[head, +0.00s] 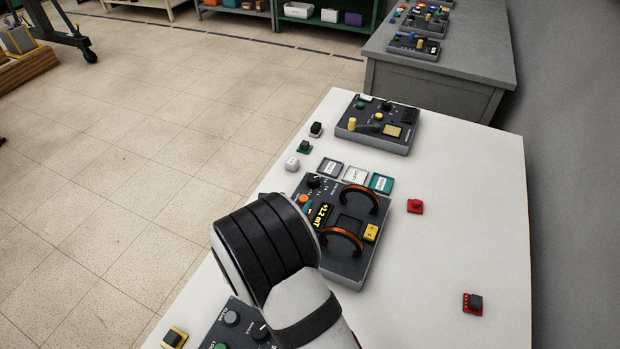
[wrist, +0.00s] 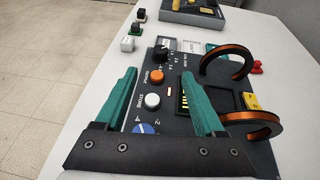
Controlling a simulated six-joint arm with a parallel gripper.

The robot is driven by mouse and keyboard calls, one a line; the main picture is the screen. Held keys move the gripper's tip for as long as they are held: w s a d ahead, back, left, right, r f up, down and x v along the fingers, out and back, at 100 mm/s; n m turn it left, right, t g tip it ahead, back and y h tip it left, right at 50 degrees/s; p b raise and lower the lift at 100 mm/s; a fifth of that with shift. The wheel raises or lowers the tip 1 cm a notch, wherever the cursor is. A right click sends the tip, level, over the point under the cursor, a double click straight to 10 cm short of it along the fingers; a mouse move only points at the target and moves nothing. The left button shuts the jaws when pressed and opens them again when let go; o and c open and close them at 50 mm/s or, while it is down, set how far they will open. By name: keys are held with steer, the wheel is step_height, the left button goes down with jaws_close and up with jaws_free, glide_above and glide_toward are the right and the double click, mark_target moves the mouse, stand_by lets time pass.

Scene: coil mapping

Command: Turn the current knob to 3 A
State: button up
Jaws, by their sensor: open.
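The dark coil unit (head: 345,275) lies on the white table, with two copper-orange coils and a yellow display reading about +1.2 mT. A black knob (head: 314,182) with small marks around it sits at its far left corner and also shows in the wrist view (wrist: 158,53). Its pointer and label are too small to read surely. In the wrist view, my gripper (wrist: 158,75) is open and empty, its two green fingers apart above the panel. The black knob appears beyond the fingertips, in line with the gap.
In the wrist view, an orange button (wrist: 155,77), a white button (wrist: 152,101) and a blue dial (wrist: 145,128) line up nearer than the black knob. The upright coils (wrist: 228,65) stand right of the fingers. Another dark unit (head: 375,143) lies behind.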

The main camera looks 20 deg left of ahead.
mark_target(312, 179)
steer(key=x, duration=1.5)
steer(key=shift+w+f, duration=0.2)
steer(key=shift+f, duration=0.1)
jaws_close()
